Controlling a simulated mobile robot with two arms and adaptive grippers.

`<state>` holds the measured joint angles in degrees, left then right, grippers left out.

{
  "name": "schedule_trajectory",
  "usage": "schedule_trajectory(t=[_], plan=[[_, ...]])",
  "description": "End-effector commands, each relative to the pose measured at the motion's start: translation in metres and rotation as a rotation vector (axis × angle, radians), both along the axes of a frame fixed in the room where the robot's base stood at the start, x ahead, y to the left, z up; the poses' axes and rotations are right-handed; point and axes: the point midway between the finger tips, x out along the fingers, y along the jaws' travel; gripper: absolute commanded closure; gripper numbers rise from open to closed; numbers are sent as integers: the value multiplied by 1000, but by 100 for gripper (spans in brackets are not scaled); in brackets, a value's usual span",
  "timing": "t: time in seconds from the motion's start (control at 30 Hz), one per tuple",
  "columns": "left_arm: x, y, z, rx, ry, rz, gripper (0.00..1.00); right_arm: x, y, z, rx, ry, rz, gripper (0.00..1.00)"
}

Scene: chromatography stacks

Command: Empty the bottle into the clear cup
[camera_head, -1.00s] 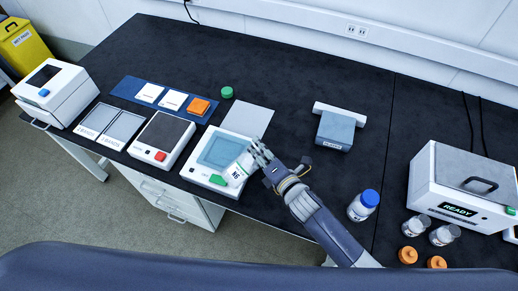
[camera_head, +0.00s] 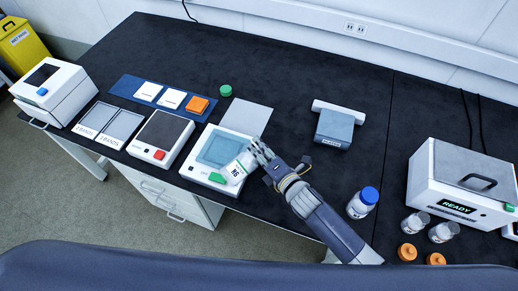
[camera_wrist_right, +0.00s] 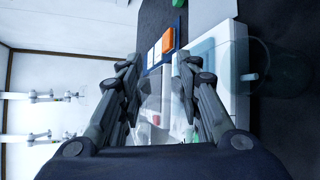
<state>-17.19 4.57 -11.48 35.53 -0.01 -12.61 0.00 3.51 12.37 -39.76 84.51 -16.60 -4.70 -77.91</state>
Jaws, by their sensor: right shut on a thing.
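My right gripper (camera_head: 259,155) is shut on a bottle (camera_head: 240,167) with a white label marked N6 and a green patch. The bottle is tilted, over the near right part of a white device with a teal plate (camera_head: 214,149). In the right wrist view the gripper's fingers (camera_wrist_right: 155,85) stand on both sides of a pale, see-through body. A faint clear round outline (camera_wrist_right: 282,75) beside the device there may be the clear cup. I cannot make out the cup in the head view, nor whether anything flows. My left gripper is not in view.
A blue-capped bottle (camera_head: 362,202) stands right of my right arm. Clear jars (camera_head: 442,231), orange caps (camera_head: 407,252) and a white READY machine (camera_head: 464,185) are further right. A red-button device (camera_head: 160,138) is left, and a green cap (camera_head: 225,90) lies behind.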

Motion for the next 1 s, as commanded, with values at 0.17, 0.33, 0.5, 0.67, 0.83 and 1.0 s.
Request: schedule_trajectory(t=[0.17,0.33,0.5,0.67,0.83,1.0], plan=[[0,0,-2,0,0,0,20,2,-1,-6,40,33,1,100],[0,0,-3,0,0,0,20,3,-2,-9,72,57,0,100],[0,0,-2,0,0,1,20,2,-2,-9,72,57,0,100],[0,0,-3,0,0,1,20,3,-2,-9,74,59,0,100],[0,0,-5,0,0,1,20,4,-4,-14,98,80,1,100],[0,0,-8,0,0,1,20,5,-5,-21,138,114,1,100]])
